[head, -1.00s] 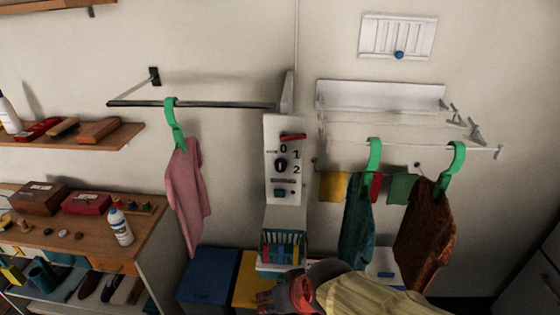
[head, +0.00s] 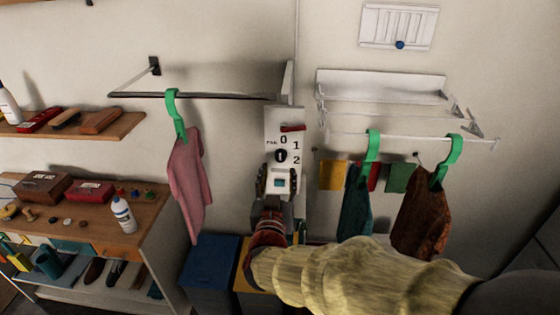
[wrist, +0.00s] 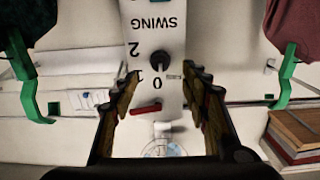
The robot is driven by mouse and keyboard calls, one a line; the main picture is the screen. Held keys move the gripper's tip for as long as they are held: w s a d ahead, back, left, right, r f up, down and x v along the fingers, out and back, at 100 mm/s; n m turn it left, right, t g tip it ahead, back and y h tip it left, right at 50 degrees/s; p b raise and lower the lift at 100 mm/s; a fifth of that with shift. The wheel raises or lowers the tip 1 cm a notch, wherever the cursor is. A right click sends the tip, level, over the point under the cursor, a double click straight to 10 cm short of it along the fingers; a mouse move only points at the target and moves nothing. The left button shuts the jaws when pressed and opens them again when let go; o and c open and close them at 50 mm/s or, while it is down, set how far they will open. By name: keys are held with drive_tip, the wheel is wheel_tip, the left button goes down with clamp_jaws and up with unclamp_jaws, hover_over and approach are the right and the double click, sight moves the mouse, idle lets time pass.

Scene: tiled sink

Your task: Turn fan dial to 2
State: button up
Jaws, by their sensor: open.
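The white fan panel (head: 272,122) hangs on the wall at the centre of the head view, printed with 0, 1 and 2. Its black dial (head: 281,156) sits beside the numbers; its exact setting is hard to read. In the wrist view the panel is upside down, with the dial (wrist: 160,61) near the 0 and "SWING" above it. My gripper (head: 279,180) is open and empty in front of the panel's lower part, just below the dial in the head view. In the wrist view its fingers (wrist: 163,88) flank the panel, apart from the dial.
A red bar (head: 293,128) is on the panel and a teal button (head: 280,183) shows between my fingers. A rail (head: 200,95) with a pink cloth (head: 187,180) is left. A white rack (head: 410,137) with hung cloths is right. A wooden shelf (head: 75,128) is far left.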

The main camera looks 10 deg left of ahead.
sight(280, 159)
drive_tip(key=w, duration=0.7)
drive_tip(key=shift+w+a+f, duration=0.1)
drive_tip(key=shift+a, duration=0.05)
drive_tip(key=shift+c, duration=0.4)
drive_tip(key=c, duration=1.1)
